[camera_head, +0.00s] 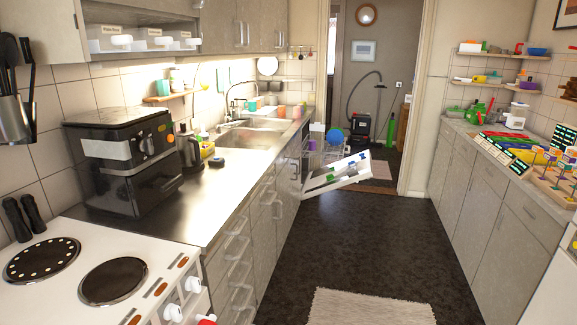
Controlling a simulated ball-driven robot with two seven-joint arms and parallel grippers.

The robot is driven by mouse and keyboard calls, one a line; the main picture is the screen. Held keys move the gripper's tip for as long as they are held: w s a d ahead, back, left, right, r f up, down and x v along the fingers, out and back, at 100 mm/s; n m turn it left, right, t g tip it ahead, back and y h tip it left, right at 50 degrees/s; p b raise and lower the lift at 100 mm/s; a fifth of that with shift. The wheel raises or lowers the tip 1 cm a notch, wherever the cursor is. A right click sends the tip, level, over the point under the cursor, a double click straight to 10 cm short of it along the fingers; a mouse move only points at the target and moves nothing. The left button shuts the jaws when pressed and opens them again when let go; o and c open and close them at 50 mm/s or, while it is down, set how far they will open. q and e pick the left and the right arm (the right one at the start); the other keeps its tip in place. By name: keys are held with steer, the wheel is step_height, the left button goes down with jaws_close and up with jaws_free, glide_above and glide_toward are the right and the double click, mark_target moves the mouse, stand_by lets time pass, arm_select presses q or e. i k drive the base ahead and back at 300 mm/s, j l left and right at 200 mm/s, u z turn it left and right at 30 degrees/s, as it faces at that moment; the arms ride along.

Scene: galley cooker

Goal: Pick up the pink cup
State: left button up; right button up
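A small pink cup (297,112) appears to stand far down the left counter, on its back part beyond the sink. An orange-toned cup (281,112) is beside it on the left. Both are small in the picture, so their exact shades and handles are hard to tell. Neither of my grippers is in view, and nothing is seen touching the cups.
The left counter holds a white cooker (75,275), a black oven-like appliance (125,160), a kettle (190,150) and a sink (243,137). A white tilted panel (345,170) juts into the aisle. The dark floor (370,235) is otherwise open, with a pale rug (370,308).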

mark_target(297, 112)
steer(key=i+l+z, duration=0.3)
steer(key=i, duration=0.7)
steer(key=i+z, duration=0.35)
steer(key=i, duration=3.4)
